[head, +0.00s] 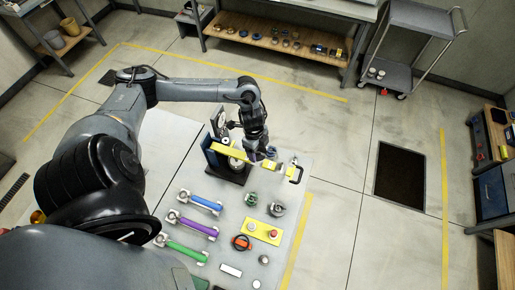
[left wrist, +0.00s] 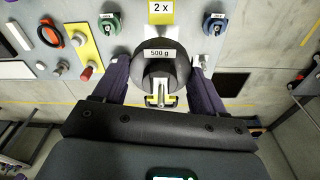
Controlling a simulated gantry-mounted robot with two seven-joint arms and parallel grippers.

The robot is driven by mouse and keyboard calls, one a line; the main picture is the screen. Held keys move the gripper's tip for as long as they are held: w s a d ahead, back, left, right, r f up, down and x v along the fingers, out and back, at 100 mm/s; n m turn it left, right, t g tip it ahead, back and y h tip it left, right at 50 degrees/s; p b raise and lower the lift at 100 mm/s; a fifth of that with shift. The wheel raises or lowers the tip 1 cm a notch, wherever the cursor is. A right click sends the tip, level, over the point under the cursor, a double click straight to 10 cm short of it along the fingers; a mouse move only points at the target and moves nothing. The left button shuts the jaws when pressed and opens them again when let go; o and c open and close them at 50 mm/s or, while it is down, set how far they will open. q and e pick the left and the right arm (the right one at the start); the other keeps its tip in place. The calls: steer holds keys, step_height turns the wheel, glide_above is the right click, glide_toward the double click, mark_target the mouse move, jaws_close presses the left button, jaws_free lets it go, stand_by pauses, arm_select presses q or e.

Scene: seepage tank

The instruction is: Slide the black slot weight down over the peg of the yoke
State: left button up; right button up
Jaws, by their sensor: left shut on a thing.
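The black slot weight (left wrist: 160,57), a round disc labelled "500 g", is between the two purple-grey fingers of my left gripper (left wrist: 159,76) in the left wrist view. The gripper is shut on its sides. A light metal piece with yellow parts, apparently the yoke (left wrist: 160,99), shows at the slot side of the weight. I cannot tell whether its peg is inside the slot or how high the weight is above it. In the head view my left gripper (head: 262,154) is at the yellow beam (head: 233,153); the weight is not clearly visible there. My right gripper is not in view.
The panel holds blue (head: 206,204), purple (head: 198,227) and green (head: 186,250) handled bars, round fittings (head: 277,209), a yellow button plate (head: 262,231) and an orange-black knob (head: 241,242).

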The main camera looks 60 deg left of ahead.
mark_target(258, 153)
arm_select(q)
steer(key=shift+p, duration=0.9)
stand_by(1.4)
steer(key=shift+f+b, duration=1.05)
steer(key=shift+f, duration=0.8)
steer(key=shift+f+b, duration=0.65)
steer(key=shift+f, duration=0.55)
steer(key=o, duration=1.5)
steer(key=shift+o, duration=0.2)
steer(key=r, duration=0.7)
steer(key=a+r, duration=0.1)
steer(key=r, duration=0.2)
steer(key=shift+s+r+b, duration=0.35)
steer(key=shift+r+b, duration=0.05)
